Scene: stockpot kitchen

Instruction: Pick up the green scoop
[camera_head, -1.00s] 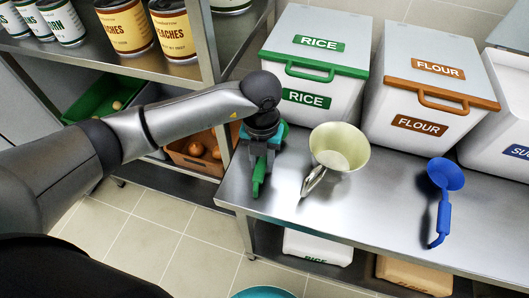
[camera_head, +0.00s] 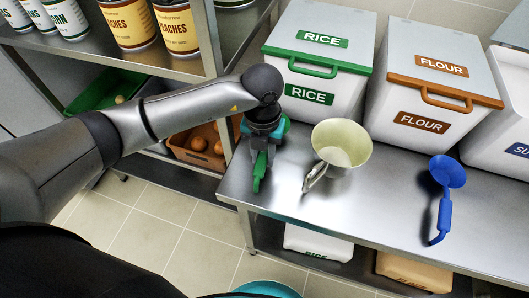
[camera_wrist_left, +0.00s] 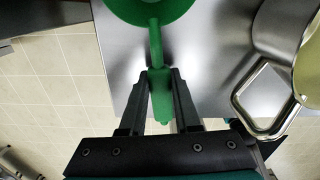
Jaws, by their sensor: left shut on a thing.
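The green scoop (camera_head: 258,184) is at the left end of the steel counter, its handle pointing toward the counter's front edge. My left gripper (camera_head: 261,164) comes down over it and hides much of it in the head view. In the left wrist view the scoop's green bowl (camera_wrist_left: 150,9) is at the top, cut off by the frame. Its handle runs down between the two dark fingers of my left gripper (camera_wrist_left: 162,75), which are shut on it. I cannot tell whether the scoop is touching the counter. My right gripper is not in view.
A blue scoop (camera_head: 446,178) lies farther right. The rice bin (camera_head: 318,72) and flour bin (camera_head: 425,92) stand behind. A can shelf (camera_head: 160,62) is at left. The counter's front edge is near.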

